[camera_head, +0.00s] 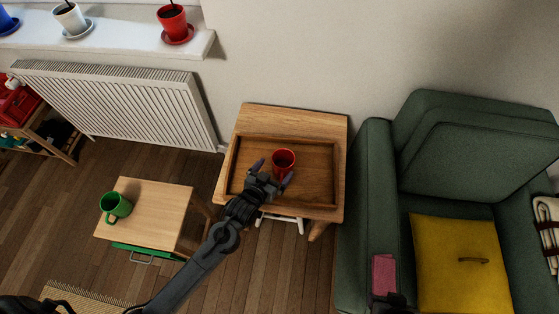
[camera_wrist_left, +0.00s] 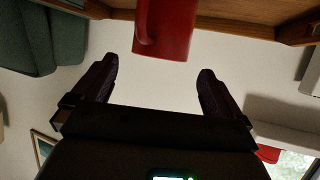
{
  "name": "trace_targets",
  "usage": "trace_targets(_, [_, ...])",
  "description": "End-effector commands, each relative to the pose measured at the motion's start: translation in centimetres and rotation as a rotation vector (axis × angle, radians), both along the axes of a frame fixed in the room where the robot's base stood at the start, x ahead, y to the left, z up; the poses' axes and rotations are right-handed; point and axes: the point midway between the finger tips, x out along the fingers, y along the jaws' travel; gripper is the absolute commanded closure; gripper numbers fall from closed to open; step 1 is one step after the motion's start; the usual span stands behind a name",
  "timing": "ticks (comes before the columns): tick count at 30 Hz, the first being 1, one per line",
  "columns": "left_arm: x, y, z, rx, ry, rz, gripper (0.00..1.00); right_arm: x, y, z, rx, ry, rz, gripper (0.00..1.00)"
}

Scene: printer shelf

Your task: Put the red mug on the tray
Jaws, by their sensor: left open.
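The red mug (camera_head: 283,162) stands upright on the wooden tray (camera_head: 318,200), which lies on a small wooden table. My left gripper (camera_head: 271,172) is open beside the mug, at its near left side, with its fingers spread. In the left wrist view, the mug (camera_wrist_left: 166,28) shows at the top, just beyond and between the open fingertips (camera_wrist_left: 157,75); nothing is held. Whether a finger touches the mug cannot be told. A dark part at the bottom edge of the head view, seemingly my right gripper (camera_head: 394,302), is mostly cut off.
A green armchair (camera_head: 365,190) with a yellow cushion (camera_head: 455,265) stands close right of the table. A low stool-like table (camera_head: 160,205) with a green mug (camera_head: 116,206) is at left. A radiator (camera_head: 120,105) and a sill with potted cups (camera_head: 173,22) are behind.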

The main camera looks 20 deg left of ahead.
Motion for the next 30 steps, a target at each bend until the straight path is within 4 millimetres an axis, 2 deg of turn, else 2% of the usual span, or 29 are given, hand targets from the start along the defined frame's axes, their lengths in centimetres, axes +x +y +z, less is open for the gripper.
trace_targets(1, [-1.0, 0.1, 0.6, 0.001, 0.002, -0.001, 0.0, 0.0, 0.0, 0.6, 0.0, 0.0, 0.0, 0.57])
trace_targets(6, [-3.2, 0.2, 1.4, 0.001, 0.001, -0.001, 0.0, 0.0, 0.1, 1.3, 0.003, -0.001, -0.002, 0.57])
trace_targets(14, [-4.8, 0.4, 2.0, 0.001, 0.008, -0.001, 0.0, 0.0, 0.2, 1.6, 0.008, 0.0, -0.006, 0.57])
trace_targets(19, [-6.7, 0.7, 2.0, 0.007, 0.116, -0.007, 0.0, 0.0, 0.2, 1.6, 0.01, -0.001, -0.007, 0.57])
trace_targets(23, [-10.0, 1.1, 2.3, 0.023, 0.288, -0.021, 0.0, 0.0, 0.2, 1.6, 0.01, -0.001, -0.007, 0.57])
trace_targets(30, [-18.1, 2.6, 4.0, 0.083, 0.628, -0.049, 0.0, 0.0, 0.2, 1.6, 0.008, 0.0, -0.006, 0.57])
